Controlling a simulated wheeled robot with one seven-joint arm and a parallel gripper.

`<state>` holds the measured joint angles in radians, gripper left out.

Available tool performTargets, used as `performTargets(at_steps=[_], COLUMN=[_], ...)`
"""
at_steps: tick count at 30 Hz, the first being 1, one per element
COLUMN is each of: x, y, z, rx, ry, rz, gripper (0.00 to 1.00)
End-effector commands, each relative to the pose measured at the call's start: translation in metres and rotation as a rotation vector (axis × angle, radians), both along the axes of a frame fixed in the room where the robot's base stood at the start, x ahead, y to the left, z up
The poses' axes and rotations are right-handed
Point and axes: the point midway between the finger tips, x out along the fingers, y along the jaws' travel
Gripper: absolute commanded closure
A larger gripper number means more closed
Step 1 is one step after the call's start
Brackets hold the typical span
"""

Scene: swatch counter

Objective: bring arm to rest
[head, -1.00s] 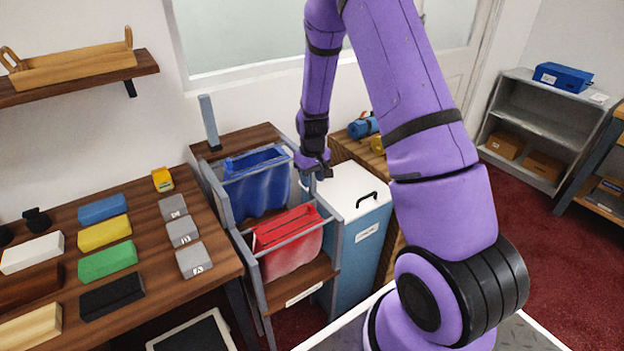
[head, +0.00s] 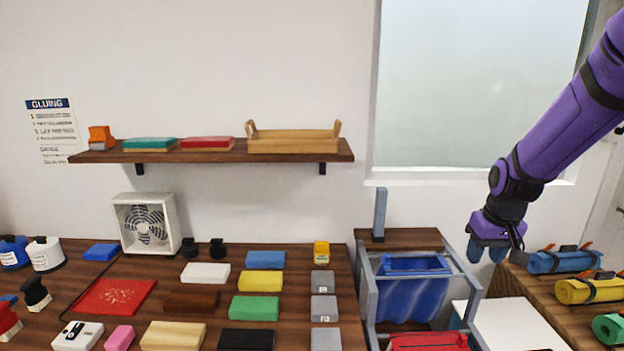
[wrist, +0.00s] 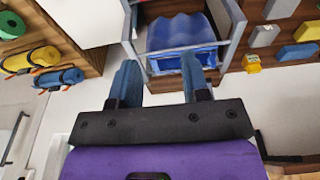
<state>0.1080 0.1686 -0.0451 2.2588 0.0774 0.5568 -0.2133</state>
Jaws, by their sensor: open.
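My purple arm reaches in from the right in the head view. My gripper (head: 488,250) points downward above the white lid beside the bag rack, near the wall. In the wrist view my gripper (wrist: 162,82) shows two blue fingers spread apart with nothing between them. The blue bag (head: 410,297) hangs in the grey-framed rack (head: 366,300), left of my gripper. The blue bag also shows beyond the fingers in the wrist view (wrist: 180,32).
A red bag (head: 428,341) hangs in front of the blue one. A side table holds rolled bundles (head: 565,262) right of my gripper. The counter (head: 345,290) at left carries several coloured blocks. A shelf (head: 215,153) with a wooden tray (head: 293,142) is on the wall.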

Motion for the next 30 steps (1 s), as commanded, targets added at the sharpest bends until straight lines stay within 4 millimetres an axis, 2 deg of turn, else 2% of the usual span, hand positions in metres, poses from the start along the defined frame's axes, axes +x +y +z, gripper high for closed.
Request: performTargets(at_steps=[1, 6, 15, 24, 30], x=[-0.008, -0.04, -0.106, -0.179, -0.222], y=[0.005, 0.019, 0.039, 0.055, 0.06], z=[0.018, 0.061, 0.122, 0.16, 0.171], rx=[0.0, 0.0, 0.0, -0.003, -0.005], ry=[-0.022, -0.067, -0.149, -0.231, -0.276], rz=[0.003, 0.005, 0.007, 0.005, 0.002], gripper=[0.57, 0.57, 0.57, 0.57, 0.57])
